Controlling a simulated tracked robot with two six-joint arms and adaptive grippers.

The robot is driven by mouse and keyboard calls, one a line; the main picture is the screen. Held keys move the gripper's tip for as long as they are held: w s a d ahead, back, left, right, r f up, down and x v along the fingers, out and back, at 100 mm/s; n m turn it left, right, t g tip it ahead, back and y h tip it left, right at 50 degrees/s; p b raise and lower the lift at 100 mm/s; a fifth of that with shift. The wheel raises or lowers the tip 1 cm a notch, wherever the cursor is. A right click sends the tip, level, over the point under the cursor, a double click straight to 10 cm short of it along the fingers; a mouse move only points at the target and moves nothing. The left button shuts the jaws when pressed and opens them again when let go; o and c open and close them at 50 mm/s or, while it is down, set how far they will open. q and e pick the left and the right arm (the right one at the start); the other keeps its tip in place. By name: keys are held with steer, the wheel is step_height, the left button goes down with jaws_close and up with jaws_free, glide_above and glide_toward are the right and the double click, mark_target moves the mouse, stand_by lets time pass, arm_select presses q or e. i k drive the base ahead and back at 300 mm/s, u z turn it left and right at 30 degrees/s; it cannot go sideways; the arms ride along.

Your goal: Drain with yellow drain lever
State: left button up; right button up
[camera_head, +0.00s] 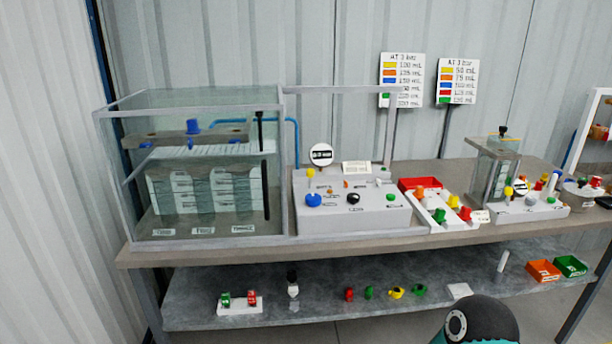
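A yellow knob (310,173) stands at the back left of the grey control box (352,215), beside the large glass tank (275,200). A second small yellow part (508,191) sits on the smaller pump unit (530,212) at the right, by its glass vessel (496,165). Neither is clearly readable as a lever, so I cannot tell which one is the drain lever. The large tank holds stacked grey blocks and a blue-topped bar. Neither of my grippers is in view; only a dark rounded part of my arm shows at the bottom right.
The bench top (450,235) carries both units. A white tray (440,215) with coloured knobs lies between them. The lower shelf (330,270) holds loose coloured parts, an orange bin (543,271) and a green bin (571,266). Two sign boards (402,80) stand behind.

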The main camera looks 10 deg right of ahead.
mark_target(310, 172)
steer(key=i, duration=1)
